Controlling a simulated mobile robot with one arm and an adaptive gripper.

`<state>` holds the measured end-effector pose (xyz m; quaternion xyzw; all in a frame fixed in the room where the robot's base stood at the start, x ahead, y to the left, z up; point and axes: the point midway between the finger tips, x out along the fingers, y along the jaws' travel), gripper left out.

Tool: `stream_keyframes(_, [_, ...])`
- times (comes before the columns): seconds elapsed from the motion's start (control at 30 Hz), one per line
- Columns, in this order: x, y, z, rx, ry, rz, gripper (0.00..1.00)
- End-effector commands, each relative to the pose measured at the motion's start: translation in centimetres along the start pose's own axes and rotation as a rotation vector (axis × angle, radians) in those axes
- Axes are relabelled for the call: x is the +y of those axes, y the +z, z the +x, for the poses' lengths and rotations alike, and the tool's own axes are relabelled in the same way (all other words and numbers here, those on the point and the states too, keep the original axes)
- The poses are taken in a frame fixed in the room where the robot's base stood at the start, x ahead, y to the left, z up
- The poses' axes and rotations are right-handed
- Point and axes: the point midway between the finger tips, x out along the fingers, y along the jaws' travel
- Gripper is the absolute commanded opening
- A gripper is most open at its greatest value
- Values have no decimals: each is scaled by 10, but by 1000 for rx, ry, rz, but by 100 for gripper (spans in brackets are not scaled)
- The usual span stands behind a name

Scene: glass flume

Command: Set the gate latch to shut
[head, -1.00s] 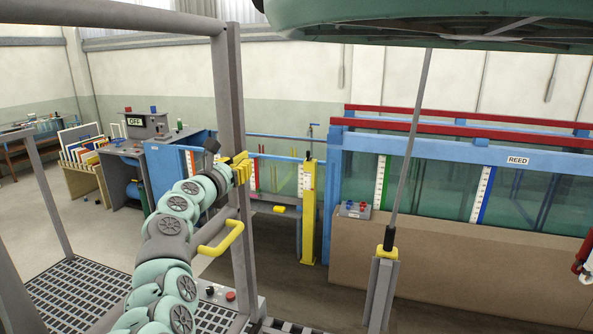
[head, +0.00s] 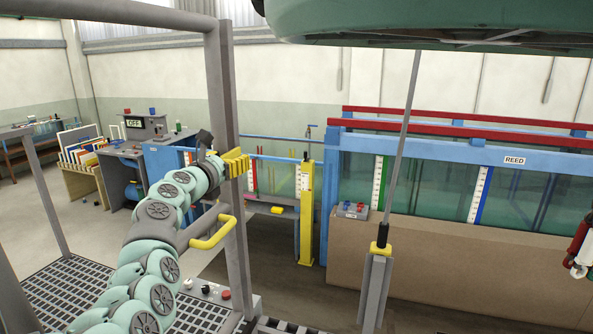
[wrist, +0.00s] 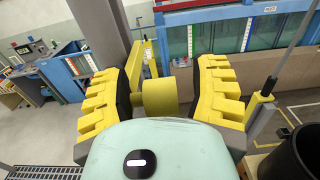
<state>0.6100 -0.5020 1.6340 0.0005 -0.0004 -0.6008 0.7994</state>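My gripper (head: 238,164) has yellow ribbed fingers and is at the upright grey post (head: 224,120) in the head view. In the wrist view the two fingers (wrist: 162,72) stand wide apart. A short round yellow piece (wrist: 160,98), with a flat yellow bar (wrist: 151,62) behind it, shows between them. Gaps show on both sides, so the fingers do not appear to touch it. This piece may be part of the gate latch, but I cannot tell its setting. A bent yellow handle (head: 214,236) sticks out from the post below my gripper.
A grey grated platform (head: 78,285) with railings surrounds the arm. A red button (head: 226,295) sits on a low box by the post. The glass flume (head: 430,180) with blue frame stands at right. A yellow post (head: 306,215) stands beyond, with open floor before it.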

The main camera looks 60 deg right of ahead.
Motion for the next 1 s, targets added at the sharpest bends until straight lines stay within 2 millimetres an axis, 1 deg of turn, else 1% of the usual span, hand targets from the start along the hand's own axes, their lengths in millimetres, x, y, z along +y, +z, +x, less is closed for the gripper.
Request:
stream_keyframes(0.23, [0, 0, -1, -1, -1, -1, 60])
stream_keyframes(0.37, [-1, 0, -6, -3, -3, -1, 60])
stream_keyframes(0.57, [-1, 0, -23, -4, -1, -2, 60])
stream_keyframes(0.67, [2, 1, -34, -4, 7, -3, 60])
stream_keyframes(1.0, [1, 0, -70, -3, 2, -3, 60])
